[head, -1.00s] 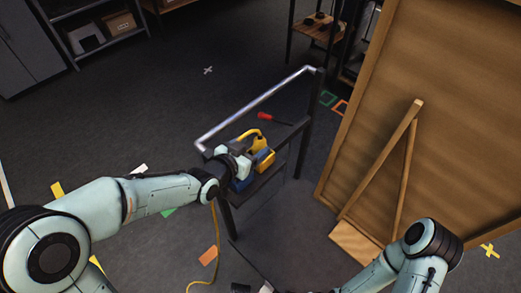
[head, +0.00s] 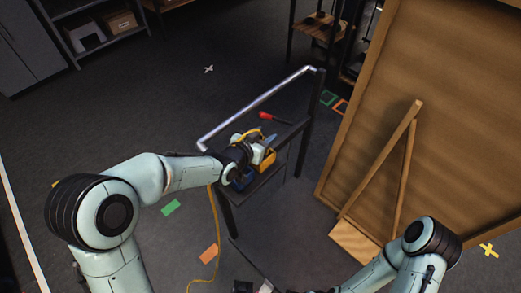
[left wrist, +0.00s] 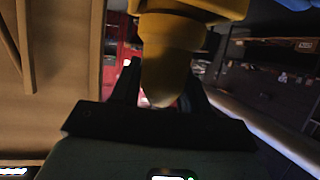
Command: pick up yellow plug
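The yellow plug (left wrist: 185,40) shows large in the left wrist view, its tapered lower part between the two dark fingers of my left gripper (left wrist: 160,90). The fingers are apart on either side of it; whether they touch it is hard to see. In the head view my left gripper (head: 256,148) is over the stand's shelf and hides most of the plug. A yellow cord (head: 213,220) hangs from the stand to the floor. Dark and pale parts at the bottom edge may be my right gripper (head: 255,287), but its fingers are unclear.
The dark stand (head: 302,150) has a pale metal rail (head: 250,110) along its far side. A red-handled tool (head: 268,116) lies on its far right. A yellow block (head: 264,158) is beside the gripper. A large wooden board (head: 430,100) stands at right.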

